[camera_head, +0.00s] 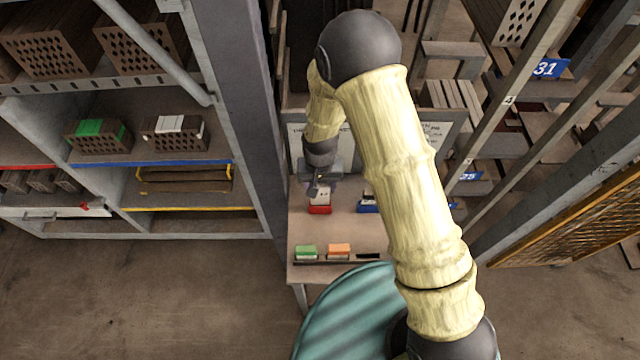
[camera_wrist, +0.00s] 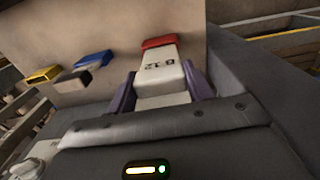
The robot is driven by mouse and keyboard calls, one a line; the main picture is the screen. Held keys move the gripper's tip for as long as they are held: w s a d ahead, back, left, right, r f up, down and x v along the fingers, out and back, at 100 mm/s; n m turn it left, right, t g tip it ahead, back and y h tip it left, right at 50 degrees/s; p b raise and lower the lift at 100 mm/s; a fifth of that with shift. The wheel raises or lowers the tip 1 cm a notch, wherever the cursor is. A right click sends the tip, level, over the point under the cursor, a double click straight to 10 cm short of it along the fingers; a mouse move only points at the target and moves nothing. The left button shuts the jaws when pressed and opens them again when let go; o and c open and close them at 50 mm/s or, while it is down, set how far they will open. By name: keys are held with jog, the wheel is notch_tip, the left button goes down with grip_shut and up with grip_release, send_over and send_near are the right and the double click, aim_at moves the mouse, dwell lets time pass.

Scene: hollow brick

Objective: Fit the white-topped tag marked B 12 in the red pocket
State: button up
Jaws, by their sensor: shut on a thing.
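The tag marked B 12 (camera_wrist: 162,66) is pale with dark lettering, and its white top faces my wrist camera. My gripper (camera_wrist: 160,82) is shut on this tag, a purple finger on each side. The red pocket (camera_wrist: 159,42) shows at the tag's far end. In the head view, my gripper (camera_head: 321,187) is above the tag (camera_head: 321,198), which stands at the red pocket (camera_head: 319,210) on the bench. The tag's lower end meets or enters the pocket; how deep it sits is hidden.
A blue pocket (camera_head: 367,206) stands right of the red one, partly behind my arm. A yellow pocket (camera_wrist: 43,74) shows in the wrist view. Green-topped (camera_head: 306,251) and orange-topped (camera_head: 339,250) tags stand along the bench's near edge. Shelves with bricks (camera_head: 175,130) stand left.

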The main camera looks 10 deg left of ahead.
jog(key=shift+f+b, duration=1.7)
jog(key=shift+f, duration=0.7)
dwell(0.9)
jog(key=o, duration=1.1)
jog(key=shift+c, duration=0.2)
jog(key=shift+r, duration=0.1)
notch_tip(320, 180, up, 17)
jog(key=b, duration=0.3)
jog(key=shift+r, duration=0.15)
jog(key=s+d+r+m+t, duration=0.1)
jog(key=s+d, duration=0.2)
jog(key=d, duration=0.9)
jog(key=s+d+r+m+t, duration=0.1)
jog(key=s+d, duration=0.3)
jog(key=d, duration=0.9)
jog(key=shift+d+r+m+t, duration=0.3)
jog(key=shift+r, duration=0.35)
